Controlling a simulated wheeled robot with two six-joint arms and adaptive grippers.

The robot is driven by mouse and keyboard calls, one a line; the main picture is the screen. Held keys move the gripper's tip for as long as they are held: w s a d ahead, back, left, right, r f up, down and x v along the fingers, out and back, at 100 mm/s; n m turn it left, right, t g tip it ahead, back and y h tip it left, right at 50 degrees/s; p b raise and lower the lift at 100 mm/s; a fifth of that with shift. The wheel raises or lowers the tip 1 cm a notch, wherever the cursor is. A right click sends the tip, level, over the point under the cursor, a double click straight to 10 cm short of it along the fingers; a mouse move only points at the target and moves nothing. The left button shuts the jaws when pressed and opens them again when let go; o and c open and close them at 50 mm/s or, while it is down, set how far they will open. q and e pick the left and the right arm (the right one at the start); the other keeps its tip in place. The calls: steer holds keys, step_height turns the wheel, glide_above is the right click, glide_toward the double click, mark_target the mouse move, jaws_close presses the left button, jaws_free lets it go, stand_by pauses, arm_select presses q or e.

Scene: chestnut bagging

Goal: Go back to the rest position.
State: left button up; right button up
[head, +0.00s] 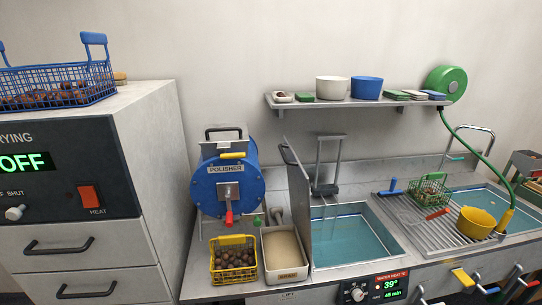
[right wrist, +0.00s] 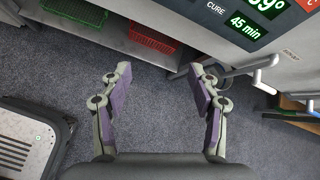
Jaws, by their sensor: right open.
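My right gripper (right wrist: 160,105) is open and empty in the right wrist view. Its two purple-padded fingers stand wide apart above the grey carpet (right wrist: 150,75). It is below the counter front, with nothing between the fingers. Neither gripper shows in the head view, and my left gripper is in no frame. A yellow basket of chestnuts (head: 235,238) stands on the counter below the blue polisher (head: 228,187). A blue wire basket with chestnuts (head: 58,98) sits on top of the drying cabinet (head: 135,110) at the left.
A water basin (head: 350,235) with an upright lid (head: 297,205) is mid-counter. A green basket (head: 430,188) and yellow pot (head: 476,222) stand on the drainer. Below the counter, a shelf (right wrist: 118,33) holds green (right wrist: 76,12) and red (right wrist: 152,36) baskets. Handles (right wrist: 262,68) jut from the counter front.

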steer(key=s+a+f+n+g+h+b, duration=0.1)
steer(key=s+a+f+n+g+b, duration=0.2)
steer(key=s+f+n, duration=1.35)
steer(key=s+a+f+n+g, duration=0.2)
steer(key=s+a+f+n, duration=0.2)
steer(key=s+n, duration=0.3)
steer(key=s+a+f+n+g, duration=0.3)
steer(key=s+a+f+n, duration=0.2)
steer(key=s, duration=0.5)
steer(key=shift+s+a+f+n+b, duration=0.15)
steer(key=shift+s+f+n+b, duration=0.2)
steer(key=shift+f+n, duration=0.65)
steer(key=shift+r+n, duration=0.25)
